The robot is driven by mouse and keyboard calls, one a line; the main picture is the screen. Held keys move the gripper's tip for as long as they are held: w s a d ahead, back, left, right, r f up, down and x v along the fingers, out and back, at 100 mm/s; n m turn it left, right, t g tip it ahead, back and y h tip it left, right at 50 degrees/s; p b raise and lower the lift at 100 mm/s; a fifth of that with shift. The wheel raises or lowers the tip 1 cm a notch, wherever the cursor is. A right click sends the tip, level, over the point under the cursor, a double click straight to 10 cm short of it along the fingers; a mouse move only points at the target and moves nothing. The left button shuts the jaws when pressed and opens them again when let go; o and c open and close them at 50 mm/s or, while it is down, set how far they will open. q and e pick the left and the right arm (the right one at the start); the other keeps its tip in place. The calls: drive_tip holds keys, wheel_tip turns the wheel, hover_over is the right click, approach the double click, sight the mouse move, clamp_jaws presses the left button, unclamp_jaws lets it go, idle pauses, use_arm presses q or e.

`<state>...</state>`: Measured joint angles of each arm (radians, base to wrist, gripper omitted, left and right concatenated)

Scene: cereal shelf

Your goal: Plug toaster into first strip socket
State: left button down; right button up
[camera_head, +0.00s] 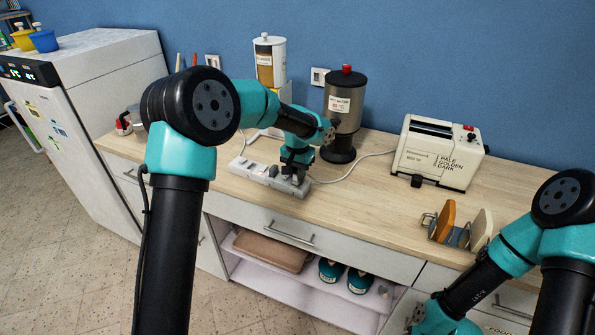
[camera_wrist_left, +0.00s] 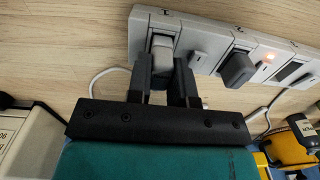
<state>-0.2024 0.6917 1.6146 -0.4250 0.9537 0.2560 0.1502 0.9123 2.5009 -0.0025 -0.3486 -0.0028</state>
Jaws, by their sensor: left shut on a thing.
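The white power strip (camera_head: 262,174) lies on the wooden counter and also spans the top of the left wrist view (camera_wrist_left: 205,36). My left gripper (camera_head: 293,173) is at the strip's right end, pointing down. In the left wrist view my left gripper (camera_wrist_left: 163,78) is shut on a grey plug (camera_wrist_left: 163,46), which is at the end socket; I cannot tell how deep it sits. The cream toaster (camera_head: 437,150) stands at the back right, with a pale cord (camera_head: 357,166) running left toward the strip. My right gripper is out of view.
A dark plug (camera_wrist_left: 237,69) sits in the neighbouring socket beside a lit orange switch (camera_wrist_left: 268,58). A dispenser (camera_head: 343,110) stands close behind my left gripper. A rack (camera_head: 452,229) with slices is at right. The counter's front middle is clear.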

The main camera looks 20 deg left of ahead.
use_arm(q)
drive_tip(key=shift+f, duration=0.7)
drive_tip(key=c, duration=0.9)
unclamp_jaws()
drive_tip(key=shift+c, duration=0.2)
wheel_tip(320, 180, up, 18)
drive_tip(key=shift+f, duration=0.25)
